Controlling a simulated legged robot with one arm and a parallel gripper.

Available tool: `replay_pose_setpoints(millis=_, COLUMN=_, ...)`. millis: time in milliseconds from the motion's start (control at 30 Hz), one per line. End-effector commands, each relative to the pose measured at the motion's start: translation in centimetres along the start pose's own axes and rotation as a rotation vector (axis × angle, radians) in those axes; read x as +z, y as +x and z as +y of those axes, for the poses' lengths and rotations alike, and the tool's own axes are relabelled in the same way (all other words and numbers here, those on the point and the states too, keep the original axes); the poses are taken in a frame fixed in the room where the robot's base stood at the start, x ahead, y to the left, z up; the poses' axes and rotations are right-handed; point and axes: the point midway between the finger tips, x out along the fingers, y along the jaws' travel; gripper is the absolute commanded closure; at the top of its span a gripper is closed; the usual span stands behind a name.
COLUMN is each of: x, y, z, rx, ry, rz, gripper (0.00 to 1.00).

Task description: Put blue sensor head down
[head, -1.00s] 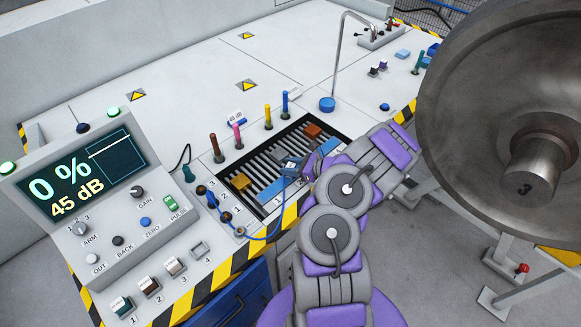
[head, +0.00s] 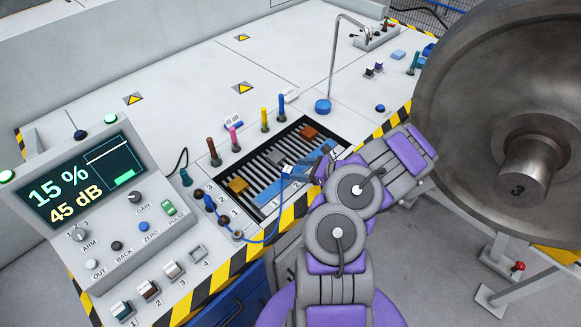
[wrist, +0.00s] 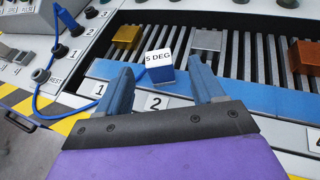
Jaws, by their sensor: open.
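The blue sensor head (wrist: 161,73), a small block with a white top marked "5 DEG", sits on or just above the blue strip (wrist: 215,86) along the near side of the slatted rack, by label 2. A blue cable runs from it to the left. In the head view the sensor head (head: 287,171) is small, to the left of my gripper (head: 321,164). In the wrist view my gripper (wrist: 160,80) is open, with one finger on each side of the head and gaps showing. Whether the head's underside fully touches the strip is hard to tell.
The slatted rack holds a gold block (wrist: 126,37), a grey block (wrist: 207,40) and a copper block (wrist: 305,54). A console (head: 95,200) stands at the left, its screen reading 15 % and 45 dB. A large metal wheel (head: 500,130) fills the right. Coloured pegs stand behind the rack.

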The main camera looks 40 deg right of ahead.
Motion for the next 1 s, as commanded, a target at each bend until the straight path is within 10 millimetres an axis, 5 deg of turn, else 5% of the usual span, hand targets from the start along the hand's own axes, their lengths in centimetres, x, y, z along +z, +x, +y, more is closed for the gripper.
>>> replay_pose_setpoints(millis=300, x=0.2, y=-5.5, z=0.1, rx=-0.004, ry=-0.002, rz=0.003, gripper=0.32)
replay_pose_setpoints(millis=533, x=2.0, y=-5.5, z=0.7, rx=0.035, ry=-0.044, rz=-0.006, gripper=0.32)
replay_pose_setpoints(millis=767, x=12.8, y=-0.6, z=6.7, rx=0.281, ry=-0.329, rz=-0.051, gripper=0.32)
replay_pose_setpoints(millis=1000, x=22.6, y=1.8, z=17.6, rx=0.595, ry=-0.701, rz=-0.079, gripper=0.32)
